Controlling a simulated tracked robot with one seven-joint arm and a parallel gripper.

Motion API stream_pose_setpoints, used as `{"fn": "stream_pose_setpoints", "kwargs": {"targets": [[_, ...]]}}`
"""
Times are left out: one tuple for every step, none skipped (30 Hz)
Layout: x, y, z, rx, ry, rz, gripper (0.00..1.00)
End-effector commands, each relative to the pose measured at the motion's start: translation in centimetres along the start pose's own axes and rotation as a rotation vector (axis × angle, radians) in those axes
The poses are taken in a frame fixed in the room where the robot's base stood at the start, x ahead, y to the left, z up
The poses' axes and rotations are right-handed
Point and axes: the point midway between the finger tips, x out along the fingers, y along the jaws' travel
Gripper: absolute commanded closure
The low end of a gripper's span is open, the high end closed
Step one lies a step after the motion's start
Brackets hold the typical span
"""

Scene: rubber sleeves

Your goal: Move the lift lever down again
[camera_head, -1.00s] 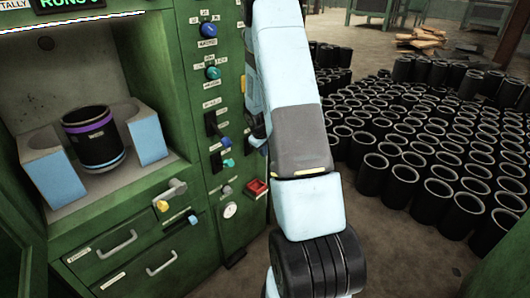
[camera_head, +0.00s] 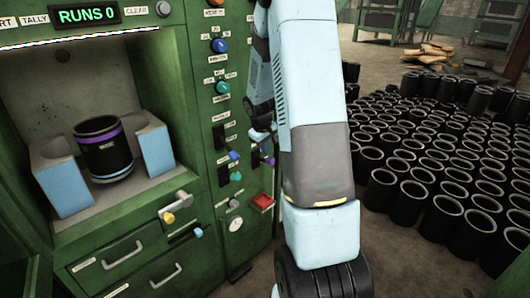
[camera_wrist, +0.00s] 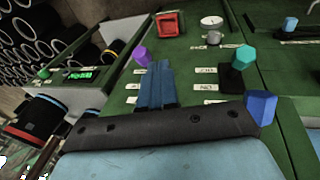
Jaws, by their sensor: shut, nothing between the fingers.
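Several small levers sit on the green panel. One has a blue knob (camera_head: 233,156), also in the wrist view (camera_wrist: 261,107); one has a teal knob (camera_head: 236,176), also in the wrist view (camera_wrist: 243,55); one has a purple knob (camera_head: 270,161), also in the wrist view (camera_wrist: 141,57). Their labels are too blurred to tell which is the lift lever. My gripper (camera_wrist: 160,66) is shut and empty, its blue fingers close beside the purple knob; I cannot tell whether they touch it. My arm largely hides the gripper in the head view.
A black sleeve (camera_head: 103,150) with a purple band stands between two pale blue blocks in the recess. A display (camera_head: 85,15) reads RUNS 0. A red square part (camera_head: 262,201) and a round gauge (camera_head: 235,224) sit below the levers. Many black sleeves (camera_head: 420,165) crowd the floor at right.

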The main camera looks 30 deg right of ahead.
Motion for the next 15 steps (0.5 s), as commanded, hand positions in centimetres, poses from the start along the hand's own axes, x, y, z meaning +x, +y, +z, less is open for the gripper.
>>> {"fn": "stream_pose_setpoints", "kwargs": {"targets": [[-0.1,0.1,0.1,0.001,0.000,0.000,1.00],[-0.1,0.1,0.1,0.001,0.000,0.000,1.00],[-0.1,0.1,0.1,0.001,-0.001,0.000,1.00],[-0.1,0.1,0.1,0.001,-0.001,0.000,1.00],[-0.1,0.1,0.1,0.001,-0.001,0.000,1.00],[-0.1,0.1,0.1,0.001,-0.001,0.000,1.00],[-0.1,0.1,0.1,0.001,-0.001,0.000,1.00],[-0.1,0.1,0.1,0.001,-0.001,0.000,1.00],[-0.1,0.1,0.1,0.001,-0.001,0.000,1.00],[-0.1,0.1,0.1,0.001,0.000,0.000,1.00],[-0.2,0.1,0.0,0.002,0.000,0.000,1.00],[-0.4,0.0,0.0,0.003,0.002,0.001,1.00],[-0.7,0.0,0.0,0.004,0.003,0.002,1.00],[-1.1,-0.1,0.0,0.006,0.006,0.003,1.00],[-1.8,-0.3,0.0,0.010,0.010,0.005,1.00]]}}
